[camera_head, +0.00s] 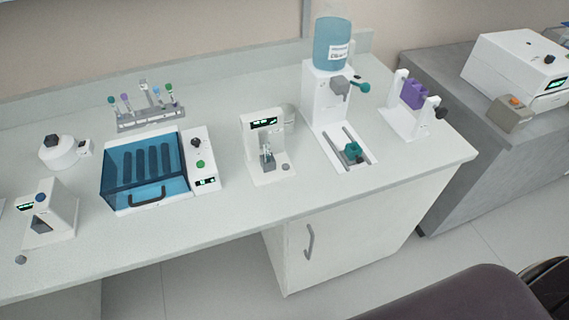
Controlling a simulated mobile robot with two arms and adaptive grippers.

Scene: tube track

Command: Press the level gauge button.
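Neither of my grippers is in view. No label reading level gauge can be read, so I cannot be sure which device it is. A white upright device (265,145) with a small green-lit display stands mid-counter. It has a small grey holder (268,162) in its recess and a round grey button (286,167) on its front base. Another white device (50,218) at the left also has a small display, a blue knob or button (41,198) on top and a dark wedge-shaped opening. A small grey round piece (20,260) lies in front of it.
On the counter (330,195) are a blue-lidded box (143,175), a tube rack (143,122), a round white device (60,152), a blue-bottle dispenser (332,45) and a purple-block stand (413,95). A grey bench (435,70) stands right. The counter's front strip is mostly clear.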

